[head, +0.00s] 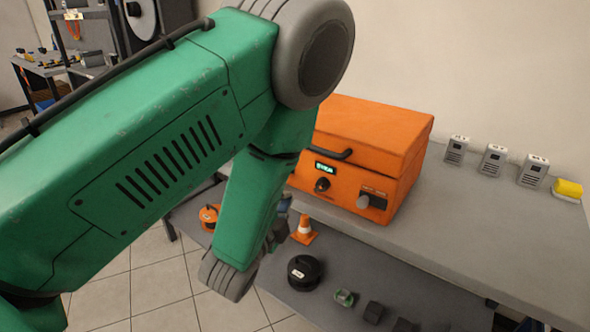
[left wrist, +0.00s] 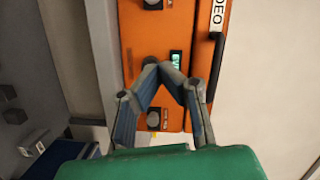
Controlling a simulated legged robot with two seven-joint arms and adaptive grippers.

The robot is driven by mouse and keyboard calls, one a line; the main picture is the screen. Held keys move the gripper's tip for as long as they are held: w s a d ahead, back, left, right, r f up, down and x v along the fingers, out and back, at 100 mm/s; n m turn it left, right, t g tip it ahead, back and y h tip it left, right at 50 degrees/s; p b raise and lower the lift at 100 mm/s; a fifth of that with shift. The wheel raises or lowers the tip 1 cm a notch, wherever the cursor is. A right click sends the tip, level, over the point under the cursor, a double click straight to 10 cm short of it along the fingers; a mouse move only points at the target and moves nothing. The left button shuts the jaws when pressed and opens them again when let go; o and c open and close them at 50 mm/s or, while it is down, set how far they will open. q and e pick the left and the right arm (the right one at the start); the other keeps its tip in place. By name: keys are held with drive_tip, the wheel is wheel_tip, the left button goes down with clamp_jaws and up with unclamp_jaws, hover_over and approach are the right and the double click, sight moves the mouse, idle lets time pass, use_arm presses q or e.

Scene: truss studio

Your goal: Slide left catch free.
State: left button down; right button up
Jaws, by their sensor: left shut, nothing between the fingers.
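The orange case (head: 360,150) stands on the grey bench, its lid down. A lit display, a dark knob and the right catch (head: 370,202) show on its front. The left catch (left wrist: 153,4) is grey, at the top edge of the left wrist view and partly cut off; my arm hides it in the head view. The right catch also shows in the left wrist view (left wrist: 154,120). My left gripper (left wrist: 160,68) is shut and empty, its tips in front of the knob and display, between the catches. Whether it touches the case, I cannot tell. My right gripper is not in view.
Several grey-white devices (head: 493,160) and a yellow-topped one (head: 567,189) stand along the wall. A lower shelf holds an orange cone (head: 304,230), a black round reel (head: 304,271) and small blocks.

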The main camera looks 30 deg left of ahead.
use_arm(q)
approach(301, 170)
drive_tip(key=w, duration=0.3)
drive_tip(key=w+d, duration=0.1)
drive_tip(key=w, duration=0.1)
drive_tip(key=shift+w+r+b, duration=0.1)
drive_tip(key=shift+w+b, duration=0.15)
drive_tip(key=shift+b, duration=0.05)
drive_tip(key=shift+w+a+f, duration=0.15)
drive_tip(key=shift+a, duration=0.35)
drive_tip(key=shift+w+a+f, duration=0.1)
drive_tip(key=shift+w+a, duration=0.1)
drive_tip(key=shift+a, duration=0.25)
drive_tip(key=shift+a+f, duration=0.15)
drive_tip(key=shift+a, duration=0.75)
drive_tip(key=shift+a, duration=0.1)
drive_tip(key=shift+w+a, duration=0.15)
drive_tip(key=shift+a, duration=1.5)
